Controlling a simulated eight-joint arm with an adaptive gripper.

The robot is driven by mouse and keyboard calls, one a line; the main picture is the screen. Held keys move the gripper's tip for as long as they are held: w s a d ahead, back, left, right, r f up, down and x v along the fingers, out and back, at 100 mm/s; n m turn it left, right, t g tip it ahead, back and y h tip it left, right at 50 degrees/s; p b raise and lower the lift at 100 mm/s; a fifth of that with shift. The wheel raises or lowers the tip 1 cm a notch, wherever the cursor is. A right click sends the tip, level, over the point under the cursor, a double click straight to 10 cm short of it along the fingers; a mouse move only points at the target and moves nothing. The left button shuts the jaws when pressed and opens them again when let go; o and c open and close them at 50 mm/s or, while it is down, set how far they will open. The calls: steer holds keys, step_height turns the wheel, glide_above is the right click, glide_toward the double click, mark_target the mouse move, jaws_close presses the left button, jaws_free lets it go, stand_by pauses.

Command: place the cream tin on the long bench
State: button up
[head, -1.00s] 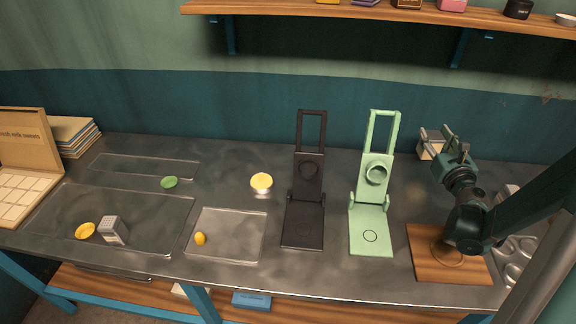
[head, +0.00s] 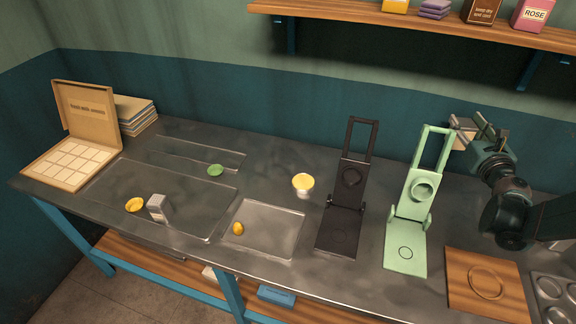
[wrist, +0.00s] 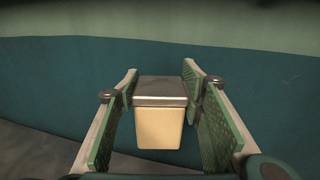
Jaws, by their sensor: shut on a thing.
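The cream tin (wrist: 158,129), a cream box with a grey metal lid, sits between the green pads of my gripper (wrist: 160,100) in the wrist view. My gripper is shut on it. In the head view my gripper (head: 473,135) is at the right, near the back wall, and the tin (head: 459,142) shows only partly behind the fingers. I cannot tell how far it is above the surface. The long grey metal bench (head: 280,232) runs along the wall.
Black (head: 338,230) and green (head: 405,258) presses stand mid-right, with a wooden board (head: 459,296) at the front right. A yellow-topped jar (head: 303,184), shallow trays, a grey block (head: 159,208) and an open box (head: 75,165) are further left. A shelf (head: 400,18) hangs above.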

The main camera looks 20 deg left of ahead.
steer(key=a+r+n+y+p, duration=0.1)
steer(key=a+r+y+p, duration=0.1)
steer(key=a+r, duration=1.1)
steer(key=s+a+r+n+g+y+p, duration=0.1)
steer(key=s+a+r+n+g+y, duration=0.15)
steer(key=a, duration=1.05)
steer(key=s+a+r+n+g+y, duration=0.2)
steer(key=a+y, duration=0.2)
steer(key=a, duration=0.8)
steer(key=s+a+f+n+g+y+b, duration=0.1)
steer(key=s+a+f+n+g, duration=0.2)
steer(key=a, duration=0.7)
steer(key=s+a+f+n+g+y, duration=0.15)
steer(key=s+a+f, duration=0.3)
steer(key=a, duration=0.45)
steer(key=s+a+f+n+g+y+b, duration=0.15)
steer(key=s+a, duration=0.25)
steer(key=a, duration=0.6)
steer(key=s+a+f+n+g, duration=0.2)
steer(key=s+a+f+g, duration=0.1)
steer(key=s+a+f, duration=0.4)
steer(key=s+a+f+n+g+y+b, duration=0.1)
steer(key=s+a+f+n+g, duration=0.1)
steer(key=s+a+f+g, duration=0.2)
steer(key=s+a+f, duration=0.3)
steer(key=s+a, duration=0.5)
steer(key=a, duration=0.1)
steer(key=shift+s+a+f, duration=0.25)
steer(key=shift+s+f, duration=0.05)
steer(key=shift+s, duration=0.05)
